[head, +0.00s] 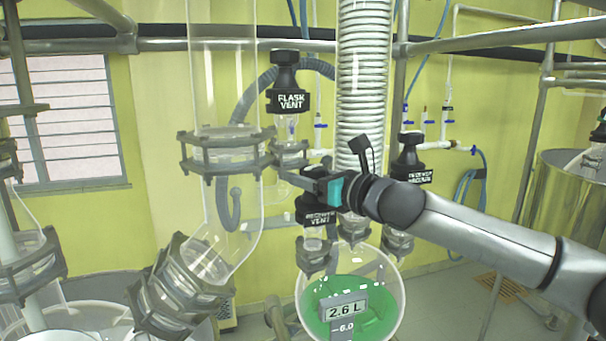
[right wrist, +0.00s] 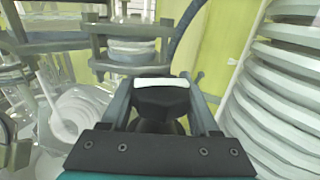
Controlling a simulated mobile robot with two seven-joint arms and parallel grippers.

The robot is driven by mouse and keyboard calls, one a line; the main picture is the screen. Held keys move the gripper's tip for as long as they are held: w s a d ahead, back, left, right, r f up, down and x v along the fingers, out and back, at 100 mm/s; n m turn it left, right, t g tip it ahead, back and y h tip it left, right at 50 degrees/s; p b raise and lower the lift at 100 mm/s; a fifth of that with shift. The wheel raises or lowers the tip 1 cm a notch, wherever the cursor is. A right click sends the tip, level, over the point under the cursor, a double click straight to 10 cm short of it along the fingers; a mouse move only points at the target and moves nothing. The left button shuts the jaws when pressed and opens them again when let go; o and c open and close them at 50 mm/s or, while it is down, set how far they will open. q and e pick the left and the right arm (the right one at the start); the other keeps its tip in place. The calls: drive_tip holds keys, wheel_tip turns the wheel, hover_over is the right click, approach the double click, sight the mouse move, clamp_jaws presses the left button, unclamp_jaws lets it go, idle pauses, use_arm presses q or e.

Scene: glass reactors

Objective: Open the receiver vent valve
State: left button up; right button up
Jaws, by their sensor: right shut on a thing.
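The receiver vent valve (head: 320,217) is a black knob with a white-lettered label, above a glass neck on the receiver. In the head view its top is hidden by my right gripper (head: 291,176), which reaches in from the right. In the right wrist view, the two fingers of my right gripper (right wrist: 157,88) stand on either side of the black knob (right wrist: 160,102), which has a white strip on its top edge. The gripper is shut on this knob. Whether the knob is turned or lifted cannot be told. My left gripper is not in view.
The flask vent valve (head: 290,100) stands above and left of the gripper. Another black valve (head: 412,160) is to the right, behind my arm. A glass column with a clamp (head: 228,152) and a white coil (head: 363,80) stand close by. The receiver (head: 385,300) holds green liquid.

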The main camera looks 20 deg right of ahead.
drive_tip(key=shift+a+r+n+g+y, duration=0.1)
drive_tip(key=shift+n+g+y, duration=0.35)
drive_tip(key=shift+y, duration=0.25)
drive_tip(key=o, duration=1.1)
drive_tip(key=shift+s, duration=0.1)
drive_tip(key=v, duration=1.5)
drive_tip(key=shift+s+b, duration=0.15)
drive_tip(key=shift+b, duration=0.2)
